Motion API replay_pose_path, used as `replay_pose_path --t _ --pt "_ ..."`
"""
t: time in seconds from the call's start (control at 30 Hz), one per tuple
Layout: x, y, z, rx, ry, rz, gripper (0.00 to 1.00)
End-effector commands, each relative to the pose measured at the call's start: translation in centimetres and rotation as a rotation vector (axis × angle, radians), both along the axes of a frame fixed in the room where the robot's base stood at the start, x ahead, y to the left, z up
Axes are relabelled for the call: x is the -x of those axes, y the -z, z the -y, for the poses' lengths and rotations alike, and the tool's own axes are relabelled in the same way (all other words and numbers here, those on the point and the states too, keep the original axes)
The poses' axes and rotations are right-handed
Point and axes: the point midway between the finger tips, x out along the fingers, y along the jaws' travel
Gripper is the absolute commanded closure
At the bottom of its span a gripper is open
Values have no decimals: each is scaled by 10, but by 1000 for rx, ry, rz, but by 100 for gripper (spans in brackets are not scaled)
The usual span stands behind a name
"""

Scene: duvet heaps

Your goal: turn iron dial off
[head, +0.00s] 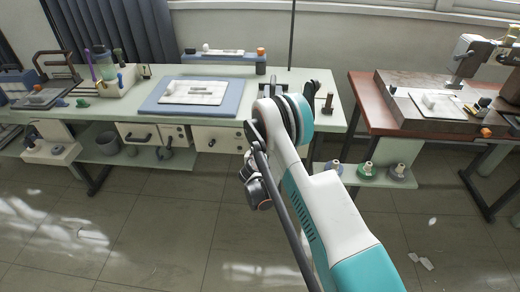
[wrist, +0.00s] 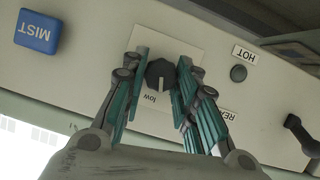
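In the wrist view a dark round dial (wrist: 160,73) sits on a pale square plate on a light panel (wrist: 85,65). The word "low" shows beside the dial, upside down. My gripper (wrist: 162,72) has one teal-and-grey finger on each side of the dial, with the tips close to its edges. I cannot tell whether the fingers touch or press it. In the head view my arm reaches to the workbench front, and its links hide the fingers and the dial.
A blue MIST button (wrist: 37,31) and a small dark round piece (wrist: 238,73) by the HOT label are on the panel. A dark handle (wrist: 302,136) is at right. The workbench (head: 130,98) holds a blue mat (head: 160,107); a brown table (head: 358,88) stands right. The near floor is mostly clear.

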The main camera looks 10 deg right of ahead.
Motion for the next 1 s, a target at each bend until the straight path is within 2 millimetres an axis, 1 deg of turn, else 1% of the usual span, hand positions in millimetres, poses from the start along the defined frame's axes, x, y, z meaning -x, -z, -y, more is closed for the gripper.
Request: replay_pose_path --t 0.67,0.87,1.0 --pt "0 0 0 26 0 -8 96" --pt "-1 0 -1 74 -1 -23 96" --pt "-1 0 -2 150 -2 -48 96"
